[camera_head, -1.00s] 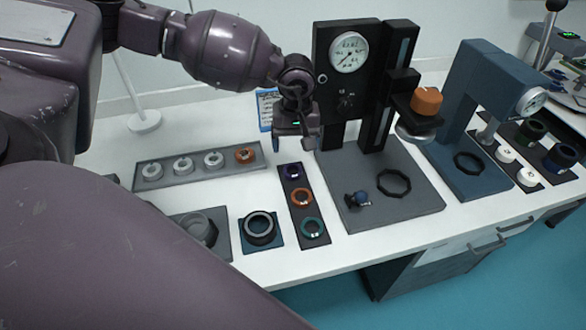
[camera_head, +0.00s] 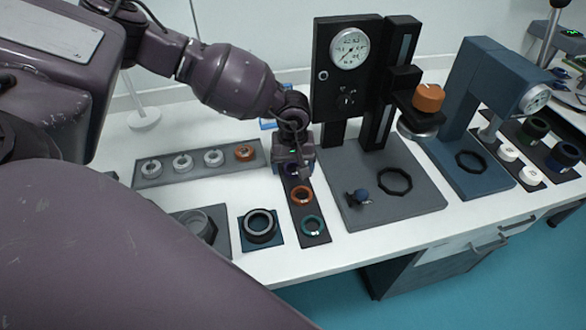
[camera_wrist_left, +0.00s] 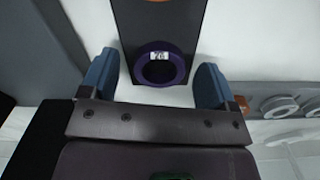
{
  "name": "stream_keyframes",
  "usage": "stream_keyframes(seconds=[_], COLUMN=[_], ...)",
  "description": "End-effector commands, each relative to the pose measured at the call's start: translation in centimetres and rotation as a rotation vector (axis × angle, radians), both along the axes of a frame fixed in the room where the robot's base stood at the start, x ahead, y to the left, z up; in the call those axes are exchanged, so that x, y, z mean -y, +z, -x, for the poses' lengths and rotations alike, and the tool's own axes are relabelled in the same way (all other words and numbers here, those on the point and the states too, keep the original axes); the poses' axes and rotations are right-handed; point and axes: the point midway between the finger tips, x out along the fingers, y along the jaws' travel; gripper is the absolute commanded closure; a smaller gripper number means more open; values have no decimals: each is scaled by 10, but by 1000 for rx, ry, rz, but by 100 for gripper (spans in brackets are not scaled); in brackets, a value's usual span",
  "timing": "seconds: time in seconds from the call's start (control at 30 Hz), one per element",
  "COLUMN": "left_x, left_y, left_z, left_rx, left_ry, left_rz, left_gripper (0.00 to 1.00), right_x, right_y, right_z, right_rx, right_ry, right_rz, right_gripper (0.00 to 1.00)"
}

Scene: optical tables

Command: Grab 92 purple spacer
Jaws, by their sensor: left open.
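The purple spacer (camera_wrist_left: 181,68) is a ring with a small white number label, at the near end of a dark strip tray (camera_wrist_left: 133,30) in the left wrist view. The label is too small to read surely. My left gripper (camera_head: 293,168) is open over that end of the tray in the head view, hiding most of the spacer. In the left wrist view its two blue fingers (camera_wrist_left: 157,72) stand on either side of the spacer, with gaps between them and it. My right gripper is not in view.
The same tray holds an orange ring (camera_head: 302,187) and a teal ring (camera_head: 322,226). A grey tray (camera_head: 198,180) with several rings lies to the left. A black gauge stand (camera_head: 328,70) rises close on the right. A dark ring on a blue mat (camera_head: 245,243) lies in front.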

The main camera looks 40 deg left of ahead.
Motion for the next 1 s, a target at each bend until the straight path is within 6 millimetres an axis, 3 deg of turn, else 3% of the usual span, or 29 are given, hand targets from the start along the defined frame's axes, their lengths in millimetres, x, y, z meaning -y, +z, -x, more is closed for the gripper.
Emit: stream_keyframes(seconds=[0.03,0.4,0.67,1.0], left_x=[0,0,0,0], left_y=[0,0,4,58], left_z=[0,0,0,-1], left_rx=[0,0,0,4], left_ry=[0,0,1,0], left_rz=[0,0,0,0], left_gripper=[18,71,72,72], right_x=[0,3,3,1], right_y=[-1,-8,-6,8], right_z=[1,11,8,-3], right_rx=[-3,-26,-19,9], right_ry=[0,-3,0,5], right_rz=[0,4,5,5], right_gripper=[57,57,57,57])
